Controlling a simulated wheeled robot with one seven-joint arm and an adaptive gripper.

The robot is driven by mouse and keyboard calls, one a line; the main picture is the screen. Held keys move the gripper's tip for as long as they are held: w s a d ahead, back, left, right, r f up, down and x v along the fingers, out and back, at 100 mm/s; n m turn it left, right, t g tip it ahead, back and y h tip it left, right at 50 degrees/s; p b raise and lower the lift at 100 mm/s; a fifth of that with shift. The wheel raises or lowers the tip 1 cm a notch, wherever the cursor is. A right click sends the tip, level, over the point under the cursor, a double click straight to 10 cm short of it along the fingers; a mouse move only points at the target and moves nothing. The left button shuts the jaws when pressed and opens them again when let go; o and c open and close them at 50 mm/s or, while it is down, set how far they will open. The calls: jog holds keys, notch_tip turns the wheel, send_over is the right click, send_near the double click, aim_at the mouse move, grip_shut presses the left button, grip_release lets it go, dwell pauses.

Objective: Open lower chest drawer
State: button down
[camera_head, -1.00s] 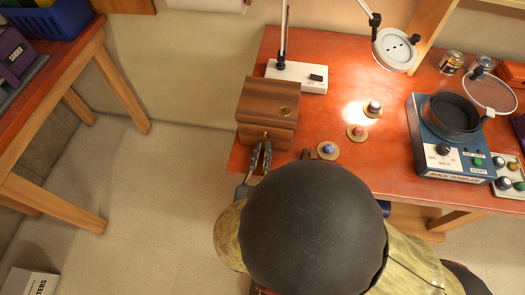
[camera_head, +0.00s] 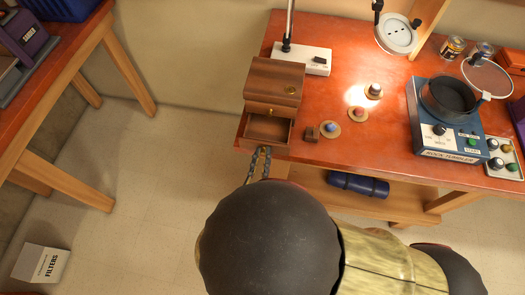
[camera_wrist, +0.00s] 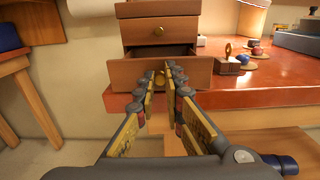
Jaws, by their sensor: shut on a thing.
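The small wooden chest (camera_head: 287,85) stands at the left end of the orange-red bench. Its lower drawer (camera_head: 268,130) is pulled out toward me, and its inside looks empty. My gripper (camera_head: 259,160) is at the front of the lower drawer, beyond the bench's edge. In the wrist view my gripper (camera_wrist: 160,82) has its two fingers on either side of the lower drawer's brass knob (camera_wrist: 160,77), shut on it. The fingertips partly hide the knob.
Coloured stones on round stands (camera_head: 330,128) and a small brown block (camera_head: 312,134) sit right of the chest. A lamp base (camera_head: 306,60) is behind it. A blue rock tumbler (camera_head: 447,134) stands farther right. A blue roll (camera_head: 358,184) lies on the shelf below.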

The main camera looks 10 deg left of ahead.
jog(key=c, duration=1.9)
grip_release()
notch_tip(320, 180, up, 10)
